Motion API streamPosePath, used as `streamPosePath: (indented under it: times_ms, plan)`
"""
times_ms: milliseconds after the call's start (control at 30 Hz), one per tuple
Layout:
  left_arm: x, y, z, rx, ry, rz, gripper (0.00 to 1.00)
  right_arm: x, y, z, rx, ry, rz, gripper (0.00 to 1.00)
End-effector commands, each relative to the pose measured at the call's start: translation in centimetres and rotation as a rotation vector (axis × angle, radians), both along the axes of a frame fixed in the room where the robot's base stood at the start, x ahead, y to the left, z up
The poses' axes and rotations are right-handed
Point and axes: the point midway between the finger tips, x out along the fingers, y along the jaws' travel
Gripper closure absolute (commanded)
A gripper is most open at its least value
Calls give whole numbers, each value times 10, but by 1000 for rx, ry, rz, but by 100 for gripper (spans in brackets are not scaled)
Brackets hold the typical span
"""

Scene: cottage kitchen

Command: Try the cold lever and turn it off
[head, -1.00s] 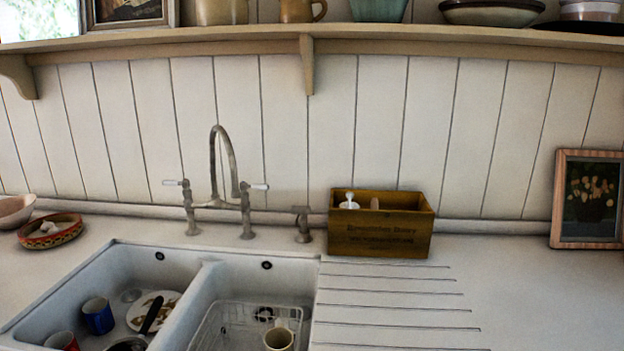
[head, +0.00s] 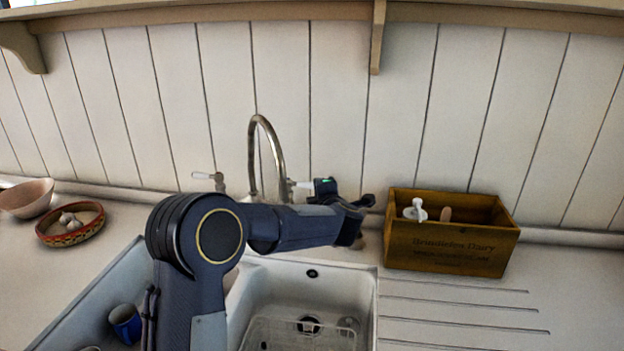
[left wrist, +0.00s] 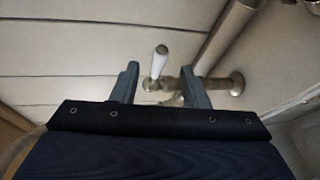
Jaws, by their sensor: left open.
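The tap (head: 268,140) stands behind the sink, with a tall curved metal spout. Its right lever (head: 302,184) has a white handle, partly hidden by my left arm; its left lever (head: 203,175) also has a white handle. My left gripper (head: 345,198) is at the right of the tap, close to the right lever. In the left wrist view, a white-handled lever (left wrist: 159,61) shows between the two spread fingers of my left gripper (left wrist: 160,70). The gripper is open; whether a finger touches the lever cannot be told. My right gripper is out of view.
A wooden crate (head: 450,261) stands just right of my left gripper. Below is the sink (head: 345,277) with a blue mug (head: 125,323) in its left basin. A patterned bowl (head: 71,238) is at the left. The ribbed drainer (head: 470,315) is clear.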

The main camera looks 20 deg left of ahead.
Motion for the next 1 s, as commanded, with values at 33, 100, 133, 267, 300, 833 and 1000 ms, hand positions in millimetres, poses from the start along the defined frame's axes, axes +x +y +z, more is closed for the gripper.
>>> streamPosePath:
  times_ms: [33,100,133,267,300,833,1000]
  plan:
    - [3,3,-2,-1,1,10,59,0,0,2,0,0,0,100]
    - [9,9,-4,-2,2,13,59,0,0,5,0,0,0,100]
    - [13,11,-5,-2,2,12,59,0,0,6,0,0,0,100]
    - [30,23,-9,-1,2,11,59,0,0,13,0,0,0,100]
    - [35,27,-10,-1,2,11,59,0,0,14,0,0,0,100]
    - [60,45,-19,1,1,7,59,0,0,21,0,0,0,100]
    - [60,45,-19,1,1,7,76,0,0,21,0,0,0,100]
